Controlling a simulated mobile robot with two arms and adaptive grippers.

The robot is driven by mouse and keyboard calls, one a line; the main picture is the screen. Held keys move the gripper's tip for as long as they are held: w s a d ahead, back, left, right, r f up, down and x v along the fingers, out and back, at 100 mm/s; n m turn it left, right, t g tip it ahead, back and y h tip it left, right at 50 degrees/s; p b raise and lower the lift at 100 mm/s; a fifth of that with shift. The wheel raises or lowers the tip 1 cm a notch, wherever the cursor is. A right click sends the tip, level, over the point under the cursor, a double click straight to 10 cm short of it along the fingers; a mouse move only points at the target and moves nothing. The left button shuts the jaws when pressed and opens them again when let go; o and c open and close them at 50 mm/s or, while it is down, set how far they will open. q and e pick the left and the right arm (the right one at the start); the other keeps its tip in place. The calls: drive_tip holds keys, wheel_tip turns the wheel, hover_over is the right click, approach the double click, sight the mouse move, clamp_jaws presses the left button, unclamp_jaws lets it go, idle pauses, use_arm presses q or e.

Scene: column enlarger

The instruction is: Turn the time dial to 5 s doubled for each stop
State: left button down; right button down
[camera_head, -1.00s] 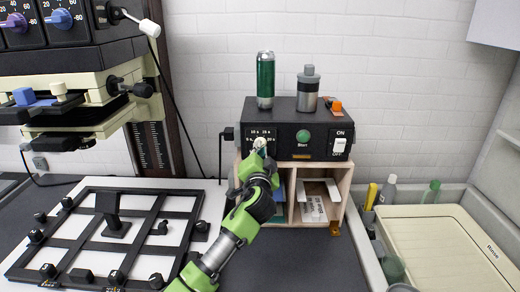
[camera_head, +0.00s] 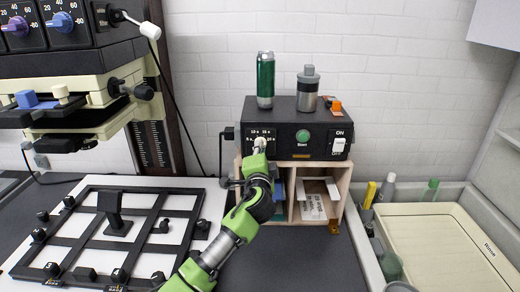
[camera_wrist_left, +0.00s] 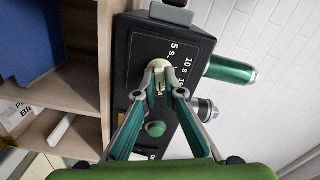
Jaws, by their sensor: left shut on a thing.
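The black timer box (camera_head: 318,120) stands on a wooden shelf unit. Its time dial (camera_wrist_left: 160,68) is a small pale knob with 5 s, 10 s and further marks around it. My left gripper (camera_wrist_left: 158,88) is shut on the dial, with one finger on each side; in the head view the gripper (camera_head: 260,146) covers the dial's lower part. I cannot make out which mark the dial points to. The green start button (camera_head: 303,136) and the white on/off switch (camera_head: 339,145) are to the right, apart from the gripper. My right gripper is not in view.
A green can (camera_head: 265,80) and a grey bottle (camera_head: 308,90) stand on the timer box. The enlarger (camera_head: 75,80) and the black framed easel (camera_head: 50,245) are at the left. A cream tray (camera_head: 440,210) lies in the sink at the right.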

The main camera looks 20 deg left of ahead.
use_arm(q)
drive_tip(key=shift+r, duration=0.1)
drive_tip(key=c, duration=2.1)
unclamp_jaws()
drive_tip(key=shift+c, duration=0.2)
drive_tip(key=shift+a, duration=0.1)
drive_tip(key=shift+w, duration=0.1)
drive_tip(key=v, duration=1.2)
